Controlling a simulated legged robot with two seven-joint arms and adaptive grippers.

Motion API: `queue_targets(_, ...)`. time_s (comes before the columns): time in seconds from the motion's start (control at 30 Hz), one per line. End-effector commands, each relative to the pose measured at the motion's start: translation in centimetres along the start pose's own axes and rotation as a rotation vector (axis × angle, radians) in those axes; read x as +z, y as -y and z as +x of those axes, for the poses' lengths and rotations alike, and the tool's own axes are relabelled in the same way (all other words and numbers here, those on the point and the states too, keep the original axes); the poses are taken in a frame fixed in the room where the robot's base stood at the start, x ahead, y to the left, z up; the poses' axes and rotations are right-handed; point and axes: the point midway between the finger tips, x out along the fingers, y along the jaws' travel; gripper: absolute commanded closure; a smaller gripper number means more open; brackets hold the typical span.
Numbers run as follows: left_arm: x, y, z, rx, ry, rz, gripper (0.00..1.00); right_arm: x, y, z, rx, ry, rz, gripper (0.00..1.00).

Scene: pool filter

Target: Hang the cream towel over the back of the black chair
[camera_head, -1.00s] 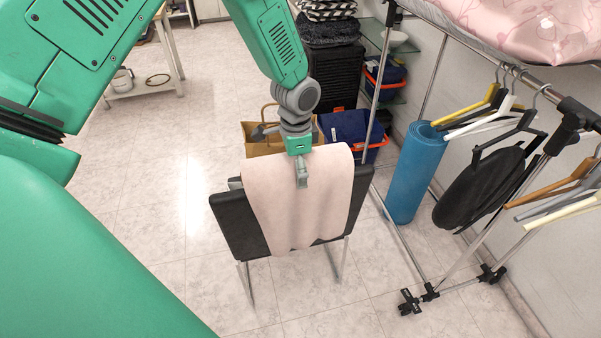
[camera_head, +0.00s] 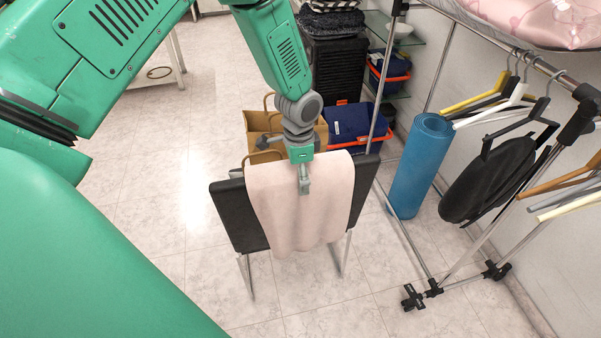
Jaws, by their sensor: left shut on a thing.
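The cream towel (camera_head: 285,215) looks pale pinkish and lies draped over the top of the black chair's back (camera_head: 237,215), its near side hanging down the face toward me. Black shows on both sides of the towel, and the chair's metal legs stand on the floor. My left gripper (camera_head: 304,185) reaches down from above at the top middle of the towel and is shut on it. The towel's far side is hidden behind the chair back. My right gripper is not in view.
Behind the chair are a brown paper bag (camera_head: 257,124) and a blue crate (camera_head: 350,124) with an orange handle. To the right stand a rolled blue mat (camera_head: 420,165) and a metal rack with hangers (camera_head: 505,120). The tiled floor at left is clear.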

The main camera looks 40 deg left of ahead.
Motion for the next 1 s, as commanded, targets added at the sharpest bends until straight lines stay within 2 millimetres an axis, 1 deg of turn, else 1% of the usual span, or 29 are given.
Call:
queue_targets(0.27,0.0,0.0,0.0,-0.001,-0.001,0.000,0.64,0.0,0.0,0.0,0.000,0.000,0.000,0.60)
queue_targets(0.3,-0.1,0.0,0.0,-0.001,0.000,0.000,0.02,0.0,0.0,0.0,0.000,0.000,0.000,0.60)
queue_targets(0.33,-0.1,0.0,0.0,-0.001,0.000,0.000,0.00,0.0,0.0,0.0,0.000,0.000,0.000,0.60)
queue_targets(0.63,0.0,0.0,0.0,0.000,0.000,0.000,0.00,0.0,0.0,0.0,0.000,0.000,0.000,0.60)
queue_targets(0.73,-0.1,0.0,-0.5,-0.001,-0.001,0.000,0.00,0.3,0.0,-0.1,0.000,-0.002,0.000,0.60)
queue_targets(0.87,-0.1,0.1,-2.4,-0.002,-0.003,0.000,0.00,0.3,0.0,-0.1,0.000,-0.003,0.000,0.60)
queue_targets(1.0,-0.2,0.1,-5.5,-0.003,-0.004,0.000,0.00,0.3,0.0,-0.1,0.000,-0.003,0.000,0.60)
